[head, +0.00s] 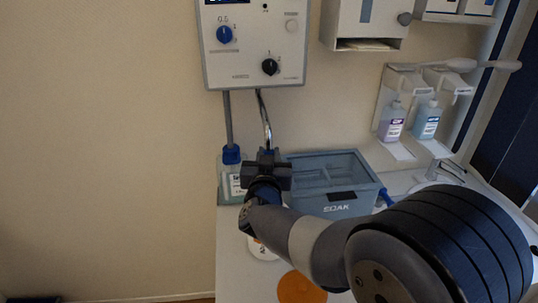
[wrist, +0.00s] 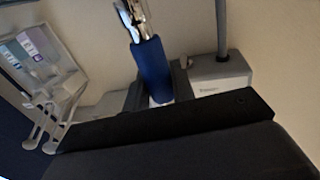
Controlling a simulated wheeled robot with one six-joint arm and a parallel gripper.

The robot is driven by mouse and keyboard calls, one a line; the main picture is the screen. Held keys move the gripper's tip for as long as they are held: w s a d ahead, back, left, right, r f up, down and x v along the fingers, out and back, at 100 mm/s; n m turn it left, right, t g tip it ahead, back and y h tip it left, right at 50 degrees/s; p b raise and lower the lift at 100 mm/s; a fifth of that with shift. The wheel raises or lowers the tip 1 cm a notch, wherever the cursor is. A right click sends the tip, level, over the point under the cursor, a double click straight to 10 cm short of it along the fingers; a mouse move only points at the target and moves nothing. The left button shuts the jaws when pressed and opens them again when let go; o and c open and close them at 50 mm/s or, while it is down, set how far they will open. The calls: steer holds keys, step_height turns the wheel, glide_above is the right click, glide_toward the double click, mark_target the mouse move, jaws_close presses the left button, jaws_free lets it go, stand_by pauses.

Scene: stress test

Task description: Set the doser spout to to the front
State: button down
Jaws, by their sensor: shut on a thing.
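The doser (head: 255,65) is a white wall box with a blue knob and a black knob. Its metal spout (head: 265,118) hangs from the underside and runs down to my gripper (head: 267,165). In the wrist view the spout ends in a blue sleeve (wrist: 149,65), which sits between my gripper's dark fingers. My gripper is shut on the spout at this sleeve. In the head view the gripper hides the spout's lower end. The gripper is just left of the grey-blue tub marked SOAK (head: 345,209).
A grey hose runs down to a blue-capped container (head: 232,182) close left of my gripper. An orange disc (head: 301,288) lies on the white counter. Pump bottles (head: 393,122) hang on the wall at right, above a tap (head: 440,170). The wall at left is bare.

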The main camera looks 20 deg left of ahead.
steer(key=c, duration=1.2)
jaws_free()
steer(key=shift+c, duration=0.2)
steer(key=b+v, duration=0.2)
steer(key=v, duration=0.9)
steer(key=shift+w+a, duration=0.1)
steer(key=p+x, duration=0.2)
steer(key=x, duration=0.8)
steer(key=shift+w+a, duration=0.1)
steer(key=shift+w, duration=0.3)
